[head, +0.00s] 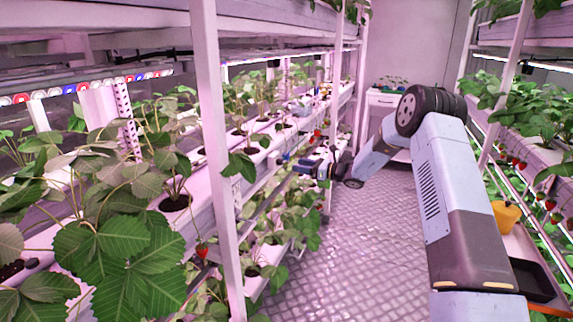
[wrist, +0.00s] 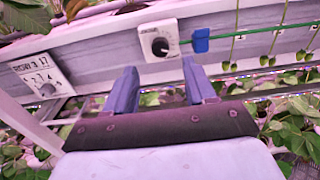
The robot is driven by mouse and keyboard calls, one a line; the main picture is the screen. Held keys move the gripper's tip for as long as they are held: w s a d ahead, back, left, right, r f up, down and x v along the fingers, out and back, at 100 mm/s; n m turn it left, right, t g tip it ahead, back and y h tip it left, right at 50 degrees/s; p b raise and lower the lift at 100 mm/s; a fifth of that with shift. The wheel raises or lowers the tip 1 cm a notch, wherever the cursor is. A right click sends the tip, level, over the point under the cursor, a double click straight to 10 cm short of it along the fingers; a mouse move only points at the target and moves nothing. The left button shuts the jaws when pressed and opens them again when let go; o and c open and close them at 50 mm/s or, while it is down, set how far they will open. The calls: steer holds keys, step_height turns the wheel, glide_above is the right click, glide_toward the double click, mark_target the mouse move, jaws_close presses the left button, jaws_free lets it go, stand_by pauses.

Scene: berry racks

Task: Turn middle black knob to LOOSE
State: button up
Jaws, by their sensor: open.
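A black round knob (wrist: 160,46) with a pale pointer mark sits on a small white box (wrist: 151,30) fixed to the grey rail, at top centre in the wrist view. Its lettering is too small to read. My gripper (wrist: 159,67) is open and empty, its two blue fingers pointing at the rail. The knob lies just beyond the fingertips, between their lines, apart from them. In the head view my gripper (head: 285,158) is beside the left rack's rail, and the knob cannot be made out there.
A green line (wrist: 250,33) runs right from the box, with a blue tag (wrist: 201,40) close to the right finger. Strawberry plants (head: 120,265) fill the left rack. The aisle floor (head: 345,255) is clear.

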mark_target(282, 162)
steer(key=x, duration=0.7)
steer(key=shift+a, duration=0.15)
steer(key=shift+c, duration=0.4)
